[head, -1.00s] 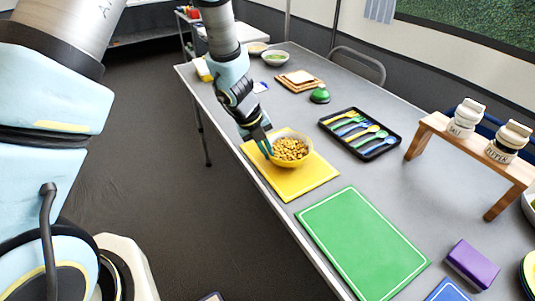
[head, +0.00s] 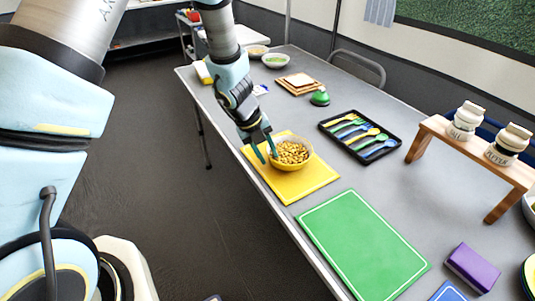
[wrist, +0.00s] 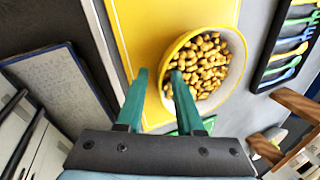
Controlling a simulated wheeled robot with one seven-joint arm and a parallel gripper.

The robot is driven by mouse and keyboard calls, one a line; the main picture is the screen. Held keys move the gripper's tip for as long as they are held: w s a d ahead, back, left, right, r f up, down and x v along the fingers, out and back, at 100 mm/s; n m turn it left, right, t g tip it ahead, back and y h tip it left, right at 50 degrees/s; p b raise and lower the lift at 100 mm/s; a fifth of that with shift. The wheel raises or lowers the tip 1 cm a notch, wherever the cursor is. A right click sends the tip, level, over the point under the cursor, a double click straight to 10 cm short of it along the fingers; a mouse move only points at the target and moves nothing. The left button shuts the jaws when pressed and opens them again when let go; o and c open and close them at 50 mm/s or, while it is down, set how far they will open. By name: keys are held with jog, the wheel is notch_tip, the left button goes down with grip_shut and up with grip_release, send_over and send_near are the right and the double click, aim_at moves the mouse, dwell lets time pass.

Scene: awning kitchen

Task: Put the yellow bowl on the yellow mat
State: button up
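The yellow bowl (head: 291,167), full of brown nugget-like pieces, sits upright on the yellow mat (head: 296,188), toward its right edge. The bowl also shows in the wrist view (wrist: 237,55), with the mat (wrist: 143,30) under and beside it. My gripper (head: 266,158) is at the bowl's left side, low over the mat. In the wrist view my gripper's fingers (wrist: 159,74) are spread apart. One fingertip overlaps the inside of the bowl and the other is outside over the mat, with the near rim between them. I cannot tell whether a finger touches the rim.
A green mat (head: 362,245) lies nearer on the table. A wooden stand (head: 466,146) holds two jars. A purple block (head: 472,267) is front right.

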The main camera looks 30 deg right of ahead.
jog(key=p+v, duration=0.3)
jog(key=v, duration=0.9)
jog(key=w+a+r+n+t, duration=0.3)
jog(key=w+a+n, duration=0.4)
jog(key=n, duration=0.1)
jog(key=w+a+r+n+t, duration=0.3)
jog(key=w+a+r+n, duration=0.1)
jog(key=w+a+n, duration=0.4)
jog(key=s+a+n+y, duration=0.2)
jog(key=a+n+y, duration=0.2)
jog(key=a+n, duration=0.95)
jog(key=s+a+r+n+g, duration=0.1)
jog(key=s+a+n+g, duration=0.2)
jog(key=s+a+n, duration=0.4)
jog(key=shift+s+n, duration=0.75)
jog(key=shift+s, duration=0.35)
jog(key=shift+r, duration=0.15)
